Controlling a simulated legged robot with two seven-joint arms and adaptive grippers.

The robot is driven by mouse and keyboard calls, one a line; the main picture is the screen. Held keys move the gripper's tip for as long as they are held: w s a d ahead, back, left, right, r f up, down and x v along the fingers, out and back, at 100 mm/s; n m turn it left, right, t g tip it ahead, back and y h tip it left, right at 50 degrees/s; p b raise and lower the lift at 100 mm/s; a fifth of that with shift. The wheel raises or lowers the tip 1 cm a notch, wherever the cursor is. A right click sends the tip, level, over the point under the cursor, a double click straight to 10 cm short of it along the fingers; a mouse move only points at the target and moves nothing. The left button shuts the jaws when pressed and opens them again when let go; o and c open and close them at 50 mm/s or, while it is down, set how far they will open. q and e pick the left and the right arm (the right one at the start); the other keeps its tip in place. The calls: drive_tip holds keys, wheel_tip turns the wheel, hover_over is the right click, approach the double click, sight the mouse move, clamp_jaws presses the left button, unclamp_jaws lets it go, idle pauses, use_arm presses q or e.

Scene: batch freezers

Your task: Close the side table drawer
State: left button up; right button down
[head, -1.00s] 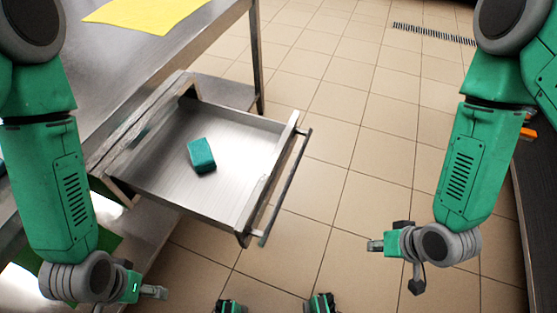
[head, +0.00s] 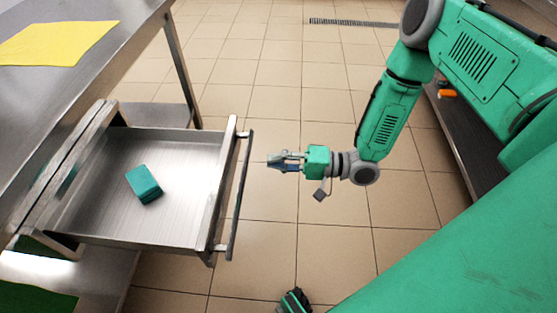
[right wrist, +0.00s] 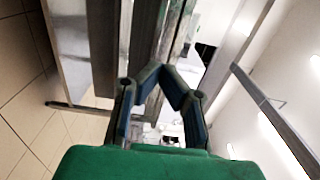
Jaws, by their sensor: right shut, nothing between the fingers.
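The side table drawer (head: 100,229) is pulled far out of the steel table (head: 95,84) in the head view. Its bar handle (head: 240,195) runs along the front on the right side. A teal sponge-like block (head: 144,184) lies inside the drawer. My right gripper (head: 270,162) is shut and empty, to the right of the handle and apart from it, pointing left toward it. In the right wrist view its fingers (right wrist: 167,72) meet at the tips with nothing between them. My left gripper is out of view.
A yellow cloth (head: 58,42) lies on the tabletop. Tiled floor (head: 300,110) is open beyond and right of the drawer. A dark low shelf (head: 455,125) with an orange object (head: 447,93) stands at right. A floor drain (head: 353,22) lies at the back.

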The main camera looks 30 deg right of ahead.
drive_tip(key=b+x, duration=0.1)
drive_tip(key=x, duration=0.8)
drive_tip(key=shift+w+a+b, duration=0.2)
drive_tip(key=shift+a+b, duration=0.05)
drive_tip(key=shift+b, duration=0.05)
drive_tip(key=shift+a, duration=0.1)
